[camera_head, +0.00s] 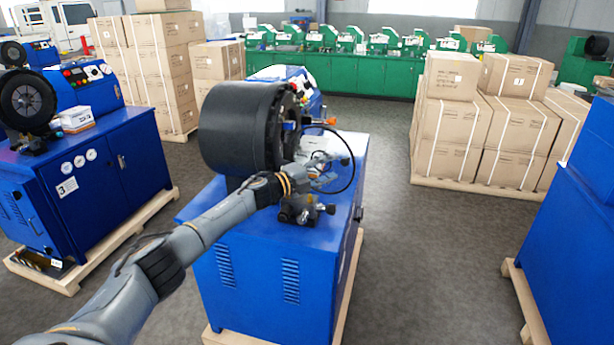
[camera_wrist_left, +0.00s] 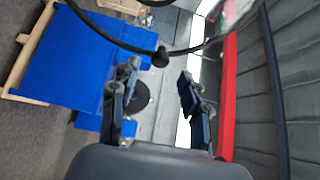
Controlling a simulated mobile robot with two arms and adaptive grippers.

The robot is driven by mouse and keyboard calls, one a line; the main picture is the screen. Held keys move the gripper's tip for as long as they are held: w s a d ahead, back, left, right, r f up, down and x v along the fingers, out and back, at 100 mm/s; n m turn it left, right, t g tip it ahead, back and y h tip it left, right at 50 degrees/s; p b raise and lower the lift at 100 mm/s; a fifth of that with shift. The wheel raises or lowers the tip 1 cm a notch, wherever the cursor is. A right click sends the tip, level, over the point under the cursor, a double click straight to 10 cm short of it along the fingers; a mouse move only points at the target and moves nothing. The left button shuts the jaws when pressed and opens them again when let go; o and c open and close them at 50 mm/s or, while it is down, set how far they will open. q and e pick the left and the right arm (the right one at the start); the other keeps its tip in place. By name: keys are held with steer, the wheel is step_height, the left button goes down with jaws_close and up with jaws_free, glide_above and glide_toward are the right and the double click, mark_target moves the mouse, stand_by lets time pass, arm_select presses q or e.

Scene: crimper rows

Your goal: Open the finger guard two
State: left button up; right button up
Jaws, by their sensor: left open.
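The crimper in the middle of the head view has a large black round head (camera_head: 240,128) on a blue cabinet (camera_head: 265,265). My left gripper (camera_head: 328,170) is at the right side of this head, above the cabinet top, beside a thin black cable loop (camera_head: 352,170). In the left wrist view the gripper (camera_wrist_left: 160,103) has its fingers apart with nothing held between them. The cable (camera_wrist_left: 110,40) also crosses that view. I cannot make out the finger guard; the head's working face is turned away and partly hidden. My right gripper is not seen.
A blue crimper cabinet marked 3 (camera_head: 75,190) stands at the left on a pallet. Another blue cabinet (camera_head: 590,190) is at the right edge. Stacked cartons (camera_head: 510,120) stand behind on the right. The grey floor (camera_head: 420,270) between is clear.

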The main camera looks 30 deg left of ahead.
arm_select(q)
steer(key=v, duration=0.7)
steer(key=shift+s, duration=0.3)
steer(key=shift+a, duration=0.1)
steer(key=s+f+n+g+y+b, duration=0.15)
steer(key=s+f+n, duration=0.25)
steer(key=f, duration=0.9)
steer(key=s+f+n+g+y, duration=0.1)
steer(key=s+f+n+y, duration=0.25)
steer(key=f, duration=0.95)
steer(key=s+f+n+g+y+b, duration=0.1)
steer(key=s+f+n+y, duration=0.2)
steer(key=f, duration=1)
steer(key=s+d+f+n+g+b, duration=0.2)
steer(key=s+f+n+g, duration=0.25)
steer(key=s+f, duration=1.3)
steer(key=s+d+f+n+g, duration=0.2)
steer(key=s+f, duration=0.3)
steer(key=s, duration=0.7)
steer(key=s+d+f+n+g+b, duration=0.1)
steer(key=s+d+f, duration=0.3)
steer(key=s, duration=0.9)
steer(key=s+d+f+n+g, duration=0.3)
steer(key=s+f, duration=0.4)
steer(key=s, duration=0.5)
steer(key=shift+s+d+g, duration=0.2)
steer(key=shift+d+g, duration=0.15)
steer(key=shift+g, duration=0.05)
